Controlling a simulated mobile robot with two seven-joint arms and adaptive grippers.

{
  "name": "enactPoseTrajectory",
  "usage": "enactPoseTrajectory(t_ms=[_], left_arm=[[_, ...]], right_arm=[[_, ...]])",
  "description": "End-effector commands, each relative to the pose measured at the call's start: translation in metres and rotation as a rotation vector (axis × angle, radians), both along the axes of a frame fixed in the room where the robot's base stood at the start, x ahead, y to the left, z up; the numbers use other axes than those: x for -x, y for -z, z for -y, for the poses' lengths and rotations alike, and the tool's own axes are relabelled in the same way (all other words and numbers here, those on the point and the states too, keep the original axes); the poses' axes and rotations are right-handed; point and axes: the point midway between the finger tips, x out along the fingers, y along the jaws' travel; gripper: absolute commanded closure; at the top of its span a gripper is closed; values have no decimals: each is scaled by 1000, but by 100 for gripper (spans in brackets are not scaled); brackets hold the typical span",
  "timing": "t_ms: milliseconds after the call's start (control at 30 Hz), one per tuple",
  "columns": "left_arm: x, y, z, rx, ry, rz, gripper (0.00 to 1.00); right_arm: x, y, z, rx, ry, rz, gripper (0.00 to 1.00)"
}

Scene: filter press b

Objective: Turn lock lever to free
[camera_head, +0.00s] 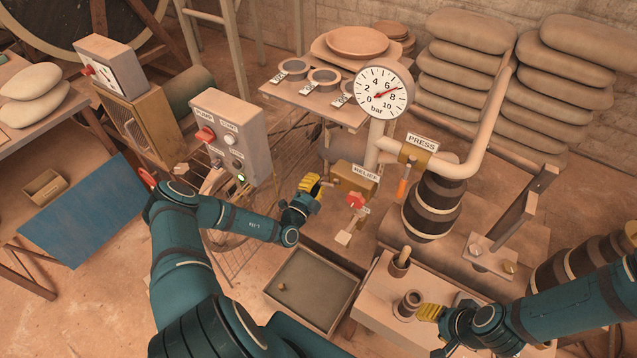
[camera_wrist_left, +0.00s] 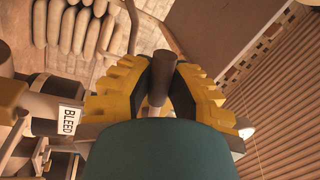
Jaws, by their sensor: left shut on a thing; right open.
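My left gripper (camera_head: 312,183) is beside the brown block labelled RELIEF (camera_head: 356,180). In the left wrist view its yellow fingers (camera_wrist_left: 160,90) are shut on a dark rounded handle (camera_wrist_left: 161,75) with a pale stem. The handle is mostly hidden in the head view, and no lock or free marking on it is readable. My right gripper (camera_head: 430,312) is open beside a small ringed cup (camera_head: 408,304) on a pale block at the lower right. An orange-handled lever (camera_head: 402,188) hangs below the PRESS sign (camera_head: 422,142).
A red knob (camera_head: 356,201) sits just below the RELIEF block. A round gauge (camera_head: 382,93) points near 8 bar. A control box (camera_head: 232,135) with a red switch stands left of my left gripper. A shallow tray (camera_head: 318,318) lies below. Sacks (camera_head: 465,62) are stacked behind.

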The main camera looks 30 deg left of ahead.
Motion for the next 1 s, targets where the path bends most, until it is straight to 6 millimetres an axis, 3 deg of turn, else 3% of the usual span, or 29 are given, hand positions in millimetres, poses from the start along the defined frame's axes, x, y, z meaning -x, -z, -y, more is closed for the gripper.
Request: enactPoseTrajectory(t_ms=[500,1000], left_arm=[[0,-20,-5,-325,-1,12,100],[0,-22,-4,-378,-1,15,100]], right_arm=[[-7,-20,1,4,12,16,51],[-8,-22,1,4,13,18,51]])
